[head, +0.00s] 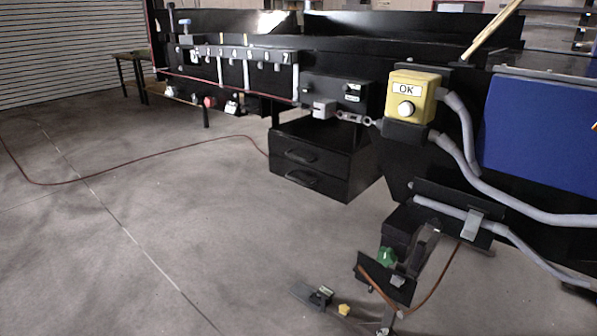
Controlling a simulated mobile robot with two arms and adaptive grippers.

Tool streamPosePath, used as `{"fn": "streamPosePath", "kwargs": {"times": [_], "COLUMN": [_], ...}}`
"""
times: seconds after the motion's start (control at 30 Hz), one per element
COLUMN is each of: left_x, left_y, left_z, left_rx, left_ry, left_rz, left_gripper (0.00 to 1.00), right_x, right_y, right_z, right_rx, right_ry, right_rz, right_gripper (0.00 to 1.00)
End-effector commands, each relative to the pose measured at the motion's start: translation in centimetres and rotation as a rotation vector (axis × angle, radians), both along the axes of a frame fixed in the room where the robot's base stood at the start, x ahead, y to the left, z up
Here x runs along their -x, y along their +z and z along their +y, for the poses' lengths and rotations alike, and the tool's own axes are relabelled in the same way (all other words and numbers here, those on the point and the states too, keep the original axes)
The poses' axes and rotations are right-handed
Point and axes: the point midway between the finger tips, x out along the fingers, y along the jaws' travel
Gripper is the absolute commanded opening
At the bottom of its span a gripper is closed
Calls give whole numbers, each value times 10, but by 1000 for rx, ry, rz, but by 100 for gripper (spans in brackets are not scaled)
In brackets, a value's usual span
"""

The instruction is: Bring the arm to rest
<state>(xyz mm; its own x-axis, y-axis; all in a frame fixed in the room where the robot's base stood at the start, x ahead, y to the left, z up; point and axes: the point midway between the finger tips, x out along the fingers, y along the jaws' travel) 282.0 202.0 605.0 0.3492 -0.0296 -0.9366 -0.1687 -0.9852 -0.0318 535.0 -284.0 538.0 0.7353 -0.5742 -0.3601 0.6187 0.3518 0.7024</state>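I can make out neither of my grippers and no arm that is clearly mine in the head view. The black conveyor machine fills the right and upper part of the view. A yellow box (413,97) labelled OK, with a round white button (406,108), is mounted on its front, with nothing touching the button. To its left is a rail with numbered tags (240,54).
A black two-drawer unit (312,165) sits under the machine, both drawers closed. Grey conduits (480,180) and a bracket with a green knob (388,257) stick out at the right. A red cable (120,163) crosses the floor. Open floor (150,250) lies at the left.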

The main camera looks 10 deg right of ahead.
Motion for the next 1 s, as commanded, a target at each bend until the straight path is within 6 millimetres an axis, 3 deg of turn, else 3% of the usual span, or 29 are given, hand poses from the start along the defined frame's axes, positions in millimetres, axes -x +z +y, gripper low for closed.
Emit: {"fn": "streamPosePath", "kwargs": {"times": [0.2, 0.3, 0.4, 0.6, 0.77, 1.0], "left_x": [-8, -6, 0, 16, 33, 68], "left_y": [-94, -138, -173, -228, -265, -266], "left_z": [-2, -2, -2, 1, 3, 8], "left_rx": [-6, -8, -10, -15, -18, -22], "left_ry": [-4, -6, -8, -12, -14, -21], "left_rz": [62, 85, 105, 138, 164, 194], "left_gripper": [0, 0, 0, 0, 0, 0], "right_x": [89, 137, 175, 241, 288, 322], "right_y": [-95, -132, -156, -184, -196, -198], "right_z": [5, 16, 30, 56, 78, 74], "right_rx": [-525, -776, -963, -1234, -1398, -1379], "right_ry": [-250, -422, -578, -872, -1113, -1136], "right_rz": [26, 41, 56, 88, 116, 140], "right_gripper": [48, 48, 48, 48, 48, 48]}}
